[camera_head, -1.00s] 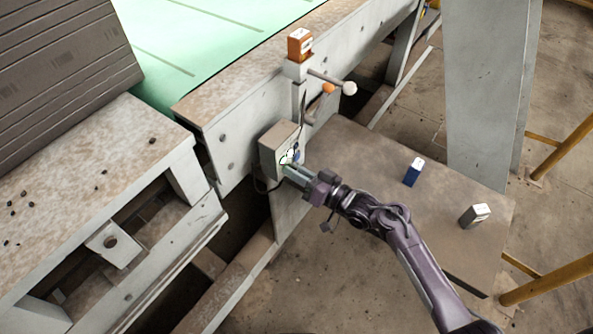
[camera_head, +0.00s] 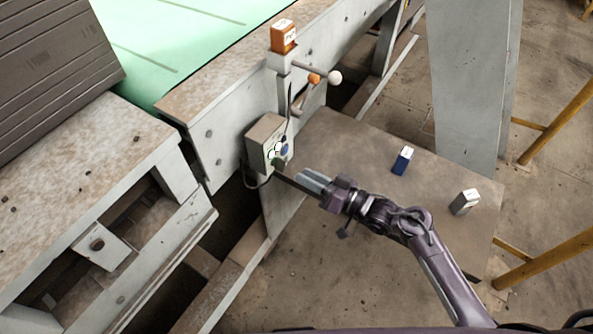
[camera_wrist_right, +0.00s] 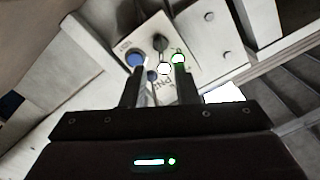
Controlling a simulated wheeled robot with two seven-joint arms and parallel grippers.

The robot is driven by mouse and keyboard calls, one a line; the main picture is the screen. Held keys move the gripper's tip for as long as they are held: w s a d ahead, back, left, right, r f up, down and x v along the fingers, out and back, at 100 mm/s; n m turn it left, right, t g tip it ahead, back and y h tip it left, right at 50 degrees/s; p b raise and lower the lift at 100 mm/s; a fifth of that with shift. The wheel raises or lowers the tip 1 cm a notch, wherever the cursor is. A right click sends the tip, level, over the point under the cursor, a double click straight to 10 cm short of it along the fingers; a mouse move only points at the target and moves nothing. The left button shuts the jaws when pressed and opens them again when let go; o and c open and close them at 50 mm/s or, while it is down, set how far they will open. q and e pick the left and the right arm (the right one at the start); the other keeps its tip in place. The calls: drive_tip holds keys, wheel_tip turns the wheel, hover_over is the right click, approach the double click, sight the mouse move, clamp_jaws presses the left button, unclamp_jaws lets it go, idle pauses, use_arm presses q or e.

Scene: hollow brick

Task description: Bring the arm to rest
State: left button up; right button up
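My right arm (camera_head: 440,265) comes in from the lower right in the head view. Its gripper (camera_head: 294,175) points toward the grey control box (camera_head: 258,140) on the machine's side, with a small gap visible between them. The fingers are apart and empty; they also show apart in the right wrist view (camera_wrist_right: 158,78). There the box face carries a blue button (camera_wrist_right: 135,59), a white button (camera_wrist_right: 165,68), a green-lit button (camera_wrist_right: 179,58) and a dark knob (camera_wrist_right: 160,42). My left gripper is not in view.
A brown table (camera_head: 335,135) lies beyond the arm, with a blue box (camera_head: 402,161) and a grey box (camera_head: 464,202) on it. A lever with a white ball (camera_head: 334,77) and an orange box (camera_head: 284,37) are above the control box. A grey pillar (camera_head: 470,80) stands behind.

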drive_tip(key=shift+s+d, duration=0.2)
drive_tip(key=shift+d, duration=0.1)
idle(0.4)
